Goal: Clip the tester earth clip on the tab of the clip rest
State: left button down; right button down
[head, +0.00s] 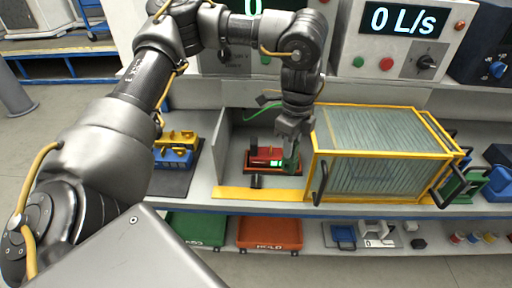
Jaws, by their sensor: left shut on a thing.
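My left gripper (290,146) reaches down into the grey bay on the bench and is shut on a small green clip (291,163), which seems to be the tester earth clip. The clip is just right of a red tester (266,157) with a small lit green display. I cannot tell whether the clip touches the tester. A green lead (268,98) shows behind my left wrist. A small black piece (256,181) stands in front of the tester. The clip rest and its tab cannot be made out with certainty. My right gripper is not in view.
A yellow-framed clear guard (370,152) with black handles stands close right of the gripper. A grey partition (222,143) bounds the bay's left. Blue and yellow parts (174,149) sit on a dark mat further left. Green and red bins (270,234) are below.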

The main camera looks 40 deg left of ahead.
pick_arm(q)
jog(key=a+f+m, duration=0.5)
jog(key=a+m, duration=0.1)
jog(key=m, duration=0.8)
jog(key=w+a+f+m, duration=0.1)
jog(key=a+f+m, duration=0.3)
jog(key=m, duration=1.1)
jog(key=shift+w+a+f+m, duration=0.3)
jog(key=shift+a+f, duration=0.1)
jog(key=shift+a, duration=1.1)
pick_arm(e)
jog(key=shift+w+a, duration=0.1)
